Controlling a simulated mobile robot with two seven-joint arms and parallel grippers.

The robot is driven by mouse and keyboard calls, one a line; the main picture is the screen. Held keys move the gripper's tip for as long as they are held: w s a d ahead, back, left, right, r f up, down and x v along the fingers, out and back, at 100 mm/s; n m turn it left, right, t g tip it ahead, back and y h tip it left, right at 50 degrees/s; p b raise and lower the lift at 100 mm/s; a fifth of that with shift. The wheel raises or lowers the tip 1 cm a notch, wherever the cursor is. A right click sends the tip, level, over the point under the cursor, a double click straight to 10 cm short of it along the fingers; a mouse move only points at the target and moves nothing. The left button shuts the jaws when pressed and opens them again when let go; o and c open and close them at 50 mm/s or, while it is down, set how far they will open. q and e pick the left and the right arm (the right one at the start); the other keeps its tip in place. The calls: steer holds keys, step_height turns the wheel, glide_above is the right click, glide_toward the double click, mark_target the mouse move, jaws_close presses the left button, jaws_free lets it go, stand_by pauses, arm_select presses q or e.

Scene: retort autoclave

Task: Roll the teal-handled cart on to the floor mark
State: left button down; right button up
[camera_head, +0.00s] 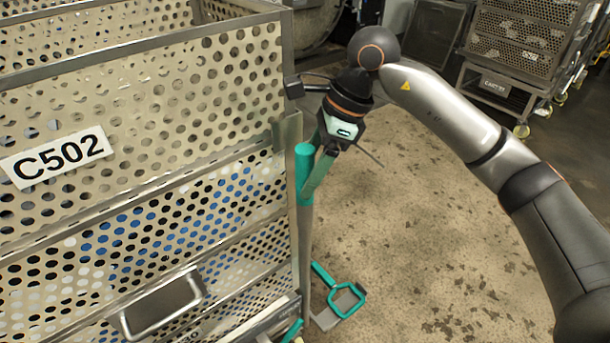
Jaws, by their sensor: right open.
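The cart with teal handles fills the left side, a perforated metal cage (150,120) with a C502 label (56,157). An upright teal handle (304,165) stands at its right corner on a grey post. My right gripper (312,180) comes down from the upper right with its fingers open at this handle. A slanted teal finger overlaps the handle's right side; I cannot tell whether they touch. My left gripper is not in view. I see no clear floor mark.
A teal pedal-like loop (346,299) sits low at the cart's right corner. Another cage cart (515,45) on casters stands at the back right, beside a dark panel (433,32). The stained floor (430,240) between is clear except for my right arm above it.

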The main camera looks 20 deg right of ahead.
steer(key=shift+x, duration=0.9)
steer(key=shift+c, duration=0.2)
jaws_close()
stand_by(0.7)
